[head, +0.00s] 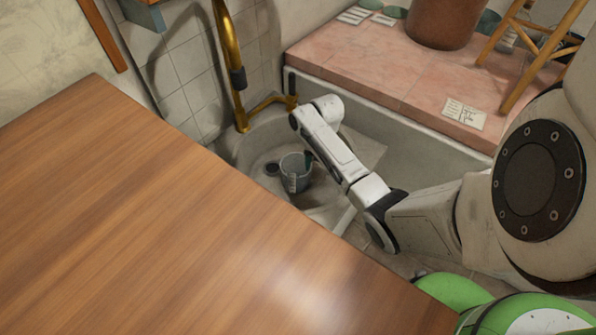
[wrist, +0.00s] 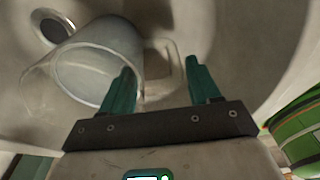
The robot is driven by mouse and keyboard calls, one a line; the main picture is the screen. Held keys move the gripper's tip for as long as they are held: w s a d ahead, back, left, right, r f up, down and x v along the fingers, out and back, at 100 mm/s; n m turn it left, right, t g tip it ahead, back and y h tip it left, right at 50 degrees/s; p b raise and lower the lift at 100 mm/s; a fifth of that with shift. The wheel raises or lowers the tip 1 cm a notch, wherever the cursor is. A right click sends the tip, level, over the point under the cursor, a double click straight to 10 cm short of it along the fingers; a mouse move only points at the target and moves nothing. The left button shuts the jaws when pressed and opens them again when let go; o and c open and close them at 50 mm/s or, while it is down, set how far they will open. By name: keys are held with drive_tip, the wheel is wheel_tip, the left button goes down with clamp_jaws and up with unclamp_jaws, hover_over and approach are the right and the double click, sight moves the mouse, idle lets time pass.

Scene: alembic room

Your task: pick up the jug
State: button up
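My gripper (wrist: 160,72) is open, with two teal fingers apart. The left finger overlaps the jug's rim; the right finger is beyond the loop. I cannot tell whether either finger touches. In the head view my gripper (head: 308,160) is at the jug's right rim, partly hidden by my arm.
A dark round drain (head: 272,169) lies left of the jug in the basin (head: 257,147). A wooden tabletop (head: 150,210) fills the left foreground. A brass pipe (head: 232,70) stands behind the basin. A pink tiled ledge (head: 390,75) runs behind my arm.

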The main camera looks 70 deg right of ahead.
drive_tip(key=shift+s, duration=0.1)
clamp_jaws()
idle(0.3)
drive_tip(key=shift+d+r, duration=0.1)
drive_tip(key=shift+r, duration=0.15)
